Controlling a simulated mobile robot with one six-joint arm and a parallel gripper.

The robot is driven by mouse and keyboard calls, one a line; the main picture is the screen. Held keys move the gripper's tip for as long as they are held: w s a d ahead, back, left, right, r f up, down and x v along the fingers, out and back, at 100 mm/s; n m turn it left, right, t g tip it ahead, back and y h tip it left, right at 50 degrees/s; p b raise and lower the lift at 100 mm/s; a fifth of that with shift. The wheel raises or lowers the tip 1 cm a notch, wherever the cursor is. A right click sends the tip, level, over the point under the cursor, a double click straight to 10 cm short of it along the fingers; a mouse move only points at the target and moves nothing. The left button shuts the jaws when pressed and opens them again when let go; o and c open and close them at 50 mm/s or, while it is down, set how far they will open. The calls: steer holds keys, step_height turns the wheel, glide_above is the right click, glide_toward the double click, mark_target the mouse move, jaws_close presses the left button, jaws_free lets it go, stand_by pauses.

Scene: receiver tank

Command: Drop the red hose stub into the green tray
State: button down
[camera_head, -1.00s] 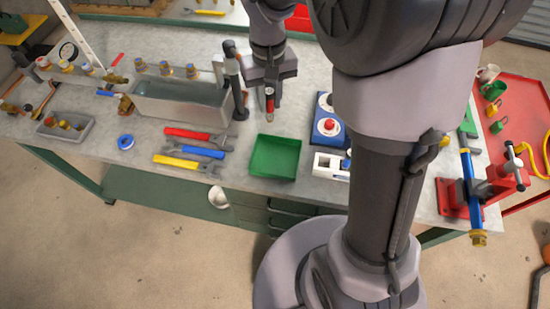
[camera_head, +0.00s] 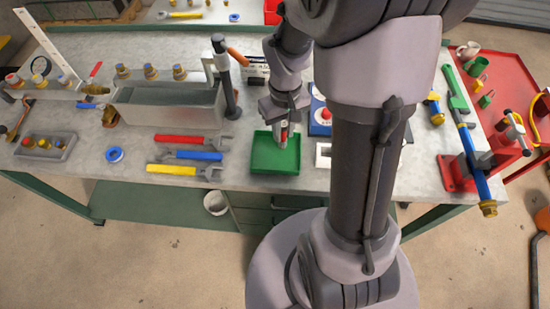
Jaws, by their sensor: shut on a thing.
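The green tray (camera_head: 265,163) sits on the workbench near its front edge, left of my arm. My gripper (camera_head: 284,138) points down over the right part of the tray. It is shut on the red hose stub (camera_head: 284,133), a small piece with red showing between the fingers. The stub is held above the tray floor; its exact height is hard to tell. The fingers hide part of the stub.
A grey metal tank (camera_head: 165,108) and a dark upright post stand left of the gripper. Red, blue and yellow wrenches (camera_head: 185,169) lie left of the tray. A blue box (camera_head: 318,118) stands close on the right. A vise (camera_head: 475,165) is at the far right.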

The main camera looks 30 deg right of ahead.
steer(key=shift+r, duration=0.1)
steer(key=c, duration=1.2)
jaws_free()
steer(key=shift+o, duration=0.2)
step_height(320, 180, up, 17)
steer(key=p, duration=0.7)
steer(key=shift+r, duration=0.2)
steer(key=s+a+r+m+t+y+b, duration=0.1)
steer(key=s+a+t+b, duration=0.4)
steer(key=s+a, duration=0.6)
steer(key=a+m+y+b, duration=0.1)
steer(key=a+m+b, duration=0.1)
steer(key=a, duration=0.1)
steer(key=shift+a+r+m+t, duration=0.25)
steer(key=shift+a+m+t, duration=0.05)
steer(key=shift+a+t, duration=0.1)
